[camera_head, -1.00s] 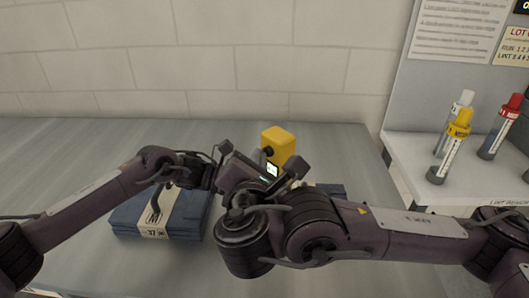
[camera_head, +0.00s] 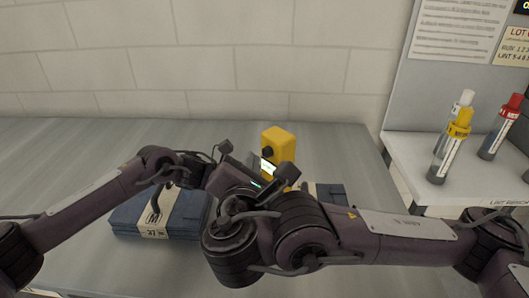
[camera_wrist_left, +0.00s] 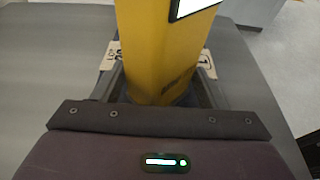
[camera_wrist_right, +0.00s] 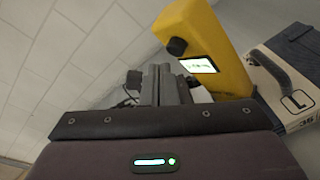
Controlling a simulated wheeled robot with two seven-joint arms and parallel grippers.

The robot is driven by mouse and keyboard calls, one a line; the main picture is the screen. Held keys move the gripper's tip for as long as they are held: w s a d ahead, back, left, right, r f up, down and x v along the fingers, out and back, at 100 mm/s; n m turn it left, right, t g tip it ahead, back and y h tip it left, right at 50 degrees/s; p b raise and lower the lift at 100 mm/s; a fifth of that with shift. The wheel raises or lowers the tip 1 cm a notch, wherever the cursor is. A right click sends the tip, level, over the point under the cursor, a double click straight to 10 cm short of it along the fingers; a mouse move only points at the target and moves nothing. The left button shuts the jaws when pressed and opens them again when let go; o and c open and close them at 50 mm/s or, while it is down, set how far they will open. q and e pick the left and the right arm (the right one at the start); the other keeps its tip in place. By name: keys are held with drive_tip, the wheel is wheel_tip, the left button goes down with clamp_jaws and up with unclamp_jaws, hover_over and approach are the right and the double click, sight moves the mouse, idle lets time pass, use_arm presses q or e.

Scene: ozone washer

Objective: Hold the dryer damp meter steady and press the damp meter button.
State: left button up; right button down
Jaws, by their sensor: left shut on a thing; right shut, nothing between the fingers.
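The yellow damp meter (camera_head: 278,140) stands upright on the grey table, with a black round button (camera_head: 267,151) and a lit screen on its side. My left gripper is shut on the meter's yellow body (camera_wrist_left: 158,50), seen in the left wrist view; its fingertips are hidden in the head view. My right gripper (camera_wrist_right: 163,80) is shut and empty. In the right wrist view its fingertips are close to the button (camera_wrist_right: 177,46) and screen (camera_wrist_right: 198,65), slightly below and left of them. I cannot tell whether they touch the meter.
Folded dark blue jeans with a paper band (camera_head: 155,215) lie at the left, under my left arm. More folded jeans (camera_wrist_right: 300,62) lie beside the meter. A white shelf (camera_head: 400,150) with capped tubes (camera_head: 451,150) stands at the right. A brick wall is behind.

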drive_tip(key=shift+s+a, duration=1.75)
use_arm(q)
drive_tip(key=o, duration=0.9)
drive_tip(key=shift+c, duration=0.2)
